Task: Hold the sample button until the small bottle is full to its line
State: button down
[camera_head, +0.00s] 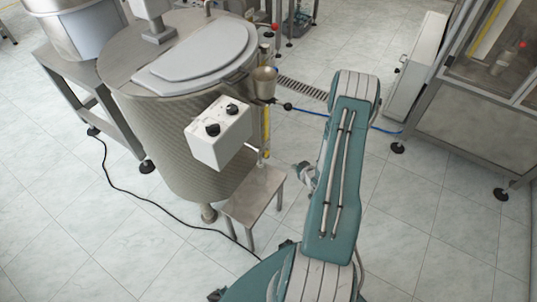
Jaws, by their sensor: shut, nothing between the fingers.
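A white control box (220,133) with two black knobs is mounted on the front of the large steel tank (165,135). I cannot make out which part is the sample button. A metal cup (265,82) sits at the tank's right side, above a yellow upright strip (266,130). I cannot pick out the small bottle or its fill line. My gripper (305,177) shows only in part, as grey pieces at the left edge of my teal arm. It is shut and empty, to the right of the control box and apart from it.
A small steel stool (256,190) stands below the box. A black cable (140,198) runs over the tiled floor on the left. A blue hose (385,128) runs behind my arm, near a floor drain (302,88). A framed cabinet (480,110) stands at right.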

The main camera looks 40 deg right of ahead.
aim_at(266, 154)
jog(key=w+a, duration=0.4)
jog(key=w, duration=0.4)
jog(key=shift+w+r, duration=0.1)
jog(key=shift+w, duration=0.1)
dwell(1.4)
jog(key=shift+w+a, duration=0.1)
jog(key=shift+w, duration=0.1)
jog(key=shift+w+a, duration=0.2)
jog(key=shift+w, duration=0.25)
dwell(4.9)
